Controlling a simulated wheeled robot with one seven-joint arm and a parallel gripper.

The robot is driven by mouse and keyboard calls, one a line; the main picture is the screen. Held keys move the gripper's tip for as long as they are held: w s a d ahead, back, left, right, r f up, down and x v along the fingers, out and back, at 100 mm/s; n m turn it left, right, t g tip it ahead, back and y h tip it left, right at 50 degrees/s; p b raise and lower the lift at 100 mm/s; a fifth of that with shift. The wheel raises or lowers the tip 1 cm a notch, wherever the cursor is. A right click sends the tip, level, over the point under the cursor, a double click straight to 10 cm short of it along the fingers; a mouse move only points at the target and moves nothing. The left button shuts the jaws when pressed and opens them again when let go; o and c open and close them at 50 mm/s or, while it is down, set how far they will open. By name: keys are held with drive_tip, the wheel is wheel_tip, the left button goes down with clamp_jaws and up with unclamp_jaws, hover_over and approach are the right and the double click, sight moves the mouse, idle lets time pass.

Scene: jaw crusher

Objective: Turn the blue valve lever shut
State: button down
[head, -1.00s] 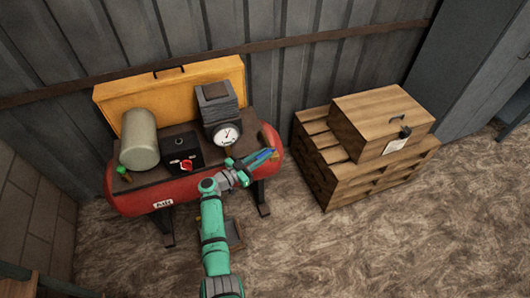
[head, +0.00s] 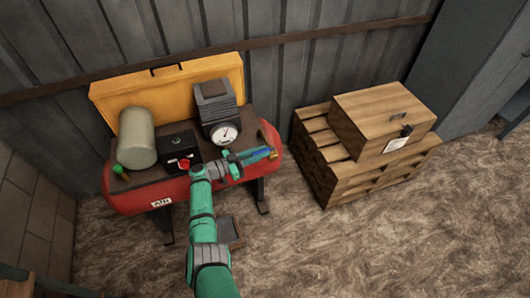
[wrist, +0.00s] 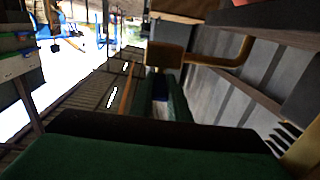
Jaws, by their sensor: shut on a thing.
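The blue valve lever (head: 263,151) is at the right end of the red air tank, by a small brass valve (head: 273,155). My gripper (head: 253,154) reaches in from the left and is shut on the lever. In the wrist view a strip of the blue lever (wrist: 160,88) shows between my green fingers, with the brass-coloured valve body (wrist: 164,55) just beyond. The fingers hide much of the lever, so its exact angle is hard to tell.
The red tank (head: 155,197) carries a gauge (head: 224,133), a black box with a red knob (head: 184,162) and a grey-green cylinder (head: 137,137). Wooden crates (head: 368,140) stand to the right.

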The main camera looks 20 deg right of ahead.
drive_tip(key=shift+s, duration=0.1)
drive_tip(key=c, duration=1.7)
unclamp_jaws()
drive_tip(key=shift+a, duration=0.1)
drive_tip(key=a, duration=0.3)
drive_tip(key=s+a, duration=0.1)
drive_tip(key=a, duration=0.6)
drive_tip(key=shift+s+a, duration=0.3)
drive_tip(key=shift+a, duration=0.05)
